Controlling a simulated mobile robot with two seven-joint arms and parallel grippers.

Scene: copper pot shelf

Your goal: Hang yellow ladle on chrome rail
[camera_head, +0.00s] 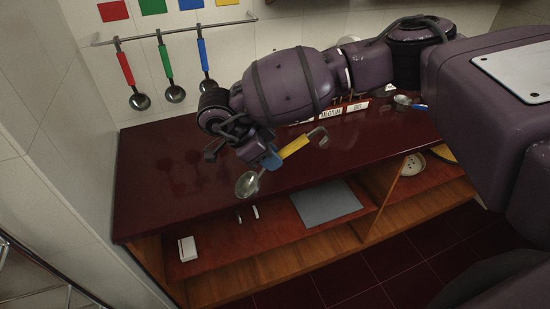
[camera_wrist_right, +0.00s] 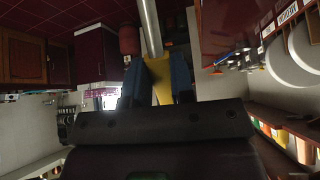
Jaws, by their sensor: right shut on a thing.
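The yellow ladle (camera_head: 295,147) is in my right gripper (camera_head: 270,160), above the front part of the dark red counter. Its metal bowl (camera_head: 247,184) hangs down to the left and its hooked end (camera_head: 318,137) points up to the right. In the right wrist view the blue fingertips of my right gripper (camera_wrist_right: 160,82) are shut on the yellow handle (camera_wrist_right: 161,72), with the metal shaft (camera_wrist_right: 150,28) extending away. The chrome rail (camera_head: 170,34) is on the back wall at upper left, apart from the ladle. My left gripper is out of view.
A red-handled ladle (camera_head: 125,68), a green-handled ladle (camera_head: 165,60) and a blue-handled ladle (camera_head: 203,53) hang from the rail. A yellow patch (camera_head: 227,2) is above its bare right part. The counter (camera_head: 160,195) is clear at left; small labelled signs (camera_head: 345,110) stand farther right.

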